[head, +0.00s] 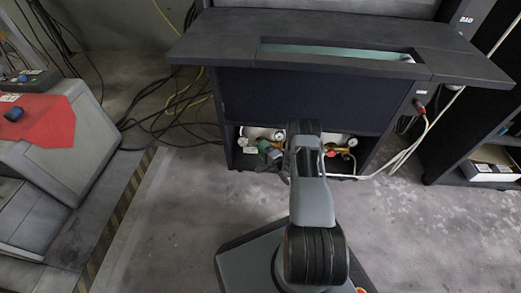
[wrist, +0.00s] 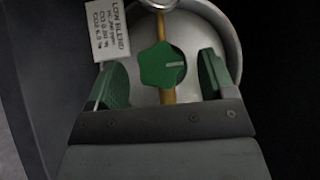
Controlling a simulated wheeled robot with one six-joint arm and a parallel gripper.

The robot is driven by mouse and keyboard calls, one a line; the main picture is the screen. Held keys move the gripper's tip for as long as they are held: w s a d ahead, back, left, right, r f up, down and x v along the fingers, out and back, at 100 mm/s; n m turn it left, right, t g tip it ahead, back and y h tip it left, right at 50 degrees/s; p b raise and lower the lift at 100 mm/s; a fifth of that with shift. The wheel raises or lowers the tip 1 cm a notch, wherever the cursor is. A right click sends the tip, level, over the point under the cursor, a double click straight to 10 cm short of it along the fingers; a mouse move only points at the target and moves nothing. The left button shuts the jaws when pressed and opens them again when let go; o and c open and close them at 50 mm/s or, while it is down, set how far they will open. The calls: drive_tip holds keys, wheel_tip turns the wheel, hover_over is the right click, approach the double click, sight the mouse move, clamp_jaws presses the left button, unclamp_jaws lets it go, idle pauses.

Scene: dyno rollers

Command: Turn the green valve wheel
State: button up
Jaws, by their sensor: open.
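The green valve wheel (wrist: 163,65) sits in the middle of the wrist view, on a brass stem in front of a pale round cylinder end. A light line marks its face. My gripper (wrist: 163,75) is open, with one green-padded finger to the left of the wheel and one to the right. Both fingers look apart from the wheel. In the head view my gripper (head: 270,151) is at the low opening of the dark cabinet (head: 300,100), partly hidden by my arm. The wheel cannot be told apart from the gripper there.
A white label (wrist: 112,32) hangs left of the wheel, and part of a gauge shows above it. Another brass regulator with a gauge (head: 352,142) is to the right in the cabinet. Cables (head: 165,105) lie on the floor at left. A pale hose (head: 405,155) runs at right.

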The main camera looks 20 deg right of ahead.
drive_tip(key=shift+x, duration=0.95)
drive_tip(key=c, duration=0.9)
